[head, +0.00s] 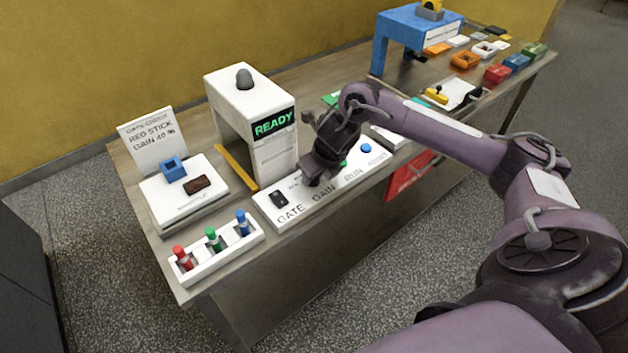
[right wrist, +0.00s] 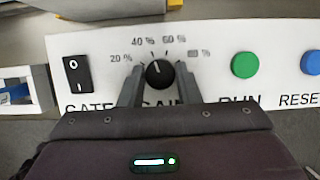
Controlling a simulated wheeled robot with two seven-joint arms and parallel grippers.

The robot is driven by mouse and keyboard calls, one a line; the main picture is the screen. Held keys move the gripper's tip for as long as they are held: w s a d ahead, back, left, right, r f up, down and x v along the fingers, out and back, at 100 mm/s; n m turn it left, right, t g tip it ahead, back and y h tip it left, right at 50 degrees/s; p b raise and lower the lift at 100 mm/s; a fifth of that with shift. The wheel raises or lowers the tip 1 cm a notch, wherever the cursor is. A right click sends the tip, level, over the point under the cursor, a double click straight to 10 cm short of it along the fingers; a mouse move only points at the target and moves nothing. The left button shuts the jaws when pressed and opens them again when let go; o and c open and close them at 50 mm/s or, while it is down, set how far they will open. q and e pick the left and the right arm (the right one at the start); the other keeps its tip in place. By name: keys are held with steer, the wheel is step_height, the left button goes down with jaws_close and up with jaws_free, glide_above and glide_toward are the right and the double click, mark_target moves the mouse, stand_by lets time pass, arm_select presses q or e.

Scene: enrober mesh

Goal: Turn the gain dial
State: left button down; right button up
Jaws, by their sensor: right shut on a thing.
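The gain dial (right wrist: 159,75) is a round black knob with a white pointer line on the white control panel (head: 290,215). Printed percent marks fan out above it, and its pointer is turned up and slightly left, near the 40 % mark. My right gripper (right wrist: 158,68) is shut on the dial, with one finger on each side. In the head view my right gripper (head: 314,178) reaches down to the panel above the word GAIN and hides the dial. My left gripper is not in view.
The black gate switch (right wrist: 77,74) is left of the dial; the green run button (right wrist: 245,65) and blue reset button (head: 366,148) are right. A white arch (head: 240,95) reading READY stands behind. A card (head: 151,140) mentions a red stick and gain. Colored sticks stand in a rack (head: 220,255).

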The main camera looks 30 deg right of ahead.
steer(key=shift+d+n+b, duration=0.1)
steer(key=shift+n+b, duration=0.2)
stand_by(0.4)
steer(key=o, duration=1)
steer(key=shift+c, duration=0.2)
steer(key=v, duration=0.8)
steer(key=shift+b, duration=0.3)
steer(key=shift+f, duration=0.1)
